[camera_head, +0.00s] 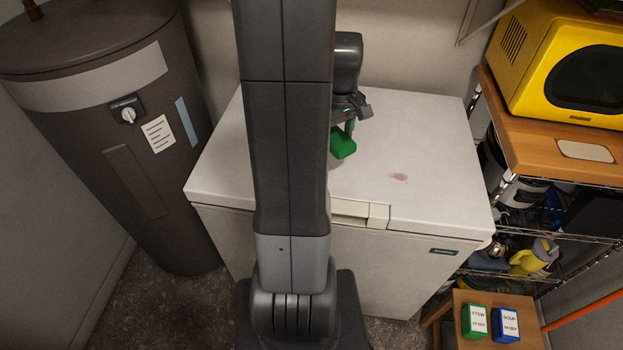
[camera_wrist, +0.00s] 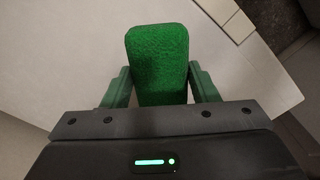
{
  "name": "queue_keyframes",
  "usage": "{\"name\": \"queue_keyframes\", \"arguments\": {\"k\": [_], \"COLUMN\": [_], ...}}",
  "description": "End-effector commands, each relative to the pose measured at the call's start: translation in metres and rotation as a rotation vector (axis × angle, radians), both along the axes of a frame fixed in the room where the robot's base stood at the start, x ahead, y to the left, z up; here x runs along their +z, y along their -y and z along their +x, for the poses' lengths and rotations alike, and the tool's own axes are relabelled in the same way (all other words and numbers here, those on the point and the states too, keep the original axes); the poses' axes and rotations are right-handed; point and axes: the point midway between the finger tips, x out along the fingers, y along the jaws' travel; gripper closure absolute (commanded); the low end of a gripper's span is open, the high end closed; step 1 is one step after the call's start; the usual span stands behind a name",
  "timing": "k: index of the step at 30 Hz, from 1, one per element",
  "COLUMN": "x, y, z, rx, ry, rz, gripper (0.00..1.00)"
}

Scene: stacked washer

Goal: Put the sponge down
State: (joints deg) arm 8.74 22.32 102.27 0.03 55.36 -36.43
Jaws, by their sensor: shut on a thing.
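A green sponge (camera_head: 343,143) shows in the head view at the lid of the white chest freezer (camera_head: 430,140), partly hidden behind my arm. My gripper (camera_head: 347,128) is above the lid and shut on the sponge. In the wrist view the sponge (camera_wrist: 158,62) sits between the two green fingers of my gripper (camera_wrist: 160,88). I cannot tell whether the sponge touches the lid.
A pinkish stain (camera_head: 398,177) marks the lid to the right of the sponge. A grey water heater (camera_head: 110,120) stands at the left. A yellow microwave (camera_head: 560,65) on a shelf stands at the right. Much of the lid is bare.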

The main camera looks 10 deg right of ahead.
Motion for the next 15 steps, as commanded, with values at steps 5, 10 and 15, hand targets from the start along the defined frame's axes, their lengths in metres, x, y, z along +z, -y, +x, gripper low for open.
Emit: {"name": "queue_keyframes", "arguments": {"k": [5,10,15], "x": [-0.017,-0.045,-0.059], "y": [0.001,0.001,0.001], "z": [-0.002,-0.002,-0.002], "rx": [0.024,0.024,0.023], "ry": [-0.006,-0.005,-0.004], "rz": [0.0,0.001,0.0], "gripper": [0.71,0.71,0.71]}}
